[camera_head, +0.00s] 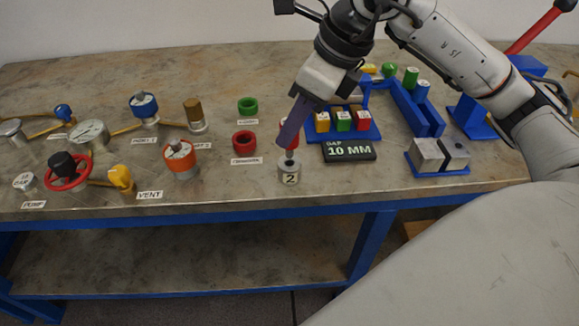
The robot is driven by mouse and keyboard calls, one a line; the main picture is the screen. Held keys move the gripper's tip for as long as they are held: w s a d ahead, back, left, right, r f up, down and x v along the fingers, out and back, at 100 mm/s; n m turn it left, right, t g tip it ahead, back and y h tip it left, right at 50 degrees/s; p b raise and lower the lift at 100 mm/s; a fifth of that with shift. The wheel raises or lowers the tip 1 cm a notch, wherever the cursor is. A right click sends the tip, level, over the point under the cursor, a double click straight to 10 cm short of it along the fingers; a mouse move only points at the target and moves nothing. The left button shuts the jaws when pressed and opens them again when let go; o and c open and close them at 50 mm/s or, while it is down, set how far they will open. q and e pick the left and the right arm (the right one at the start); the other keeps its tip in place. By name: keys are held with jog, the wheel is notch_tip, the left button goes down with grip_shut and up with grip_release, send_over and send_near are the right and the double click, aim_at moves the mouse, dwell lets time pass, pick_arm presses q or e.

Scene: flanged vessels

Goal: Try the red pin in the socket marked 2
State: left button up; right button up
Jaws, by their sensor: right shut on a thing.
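My right gripper (290,138) reaches down from the upper right and is shut on the red pin (283,124). Its fingers cover much of the pin, and a little red shows beside them. The grey metal socket marked 2 (289,174) stands upright on the bench near the front edge, directly below the gripper. The pin's lower end is at the socket's top; I cannot tell how far it is inside. My left gripper is not in view.
A blue tray (338,138) with yellow, green and red blocks and a "GAP 10 MM" plate (349,151) stand right of the socket. The bench's front edge (240,206) is close.

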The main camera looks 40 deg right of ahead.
jog(key=shift+r+p, duration=0.55)
jog(key=shift+r, duration=0.15)
notch_tip(320, 180, up, 3)
jog(key=shift+f+p, duration=0.15)
jog(key=shift+p, duration=1)
jog(key=shift+r+p, duration=0.8)
jog(key=shift+r, duration=0.25)
jog(key=shift+f, duration=0.15)
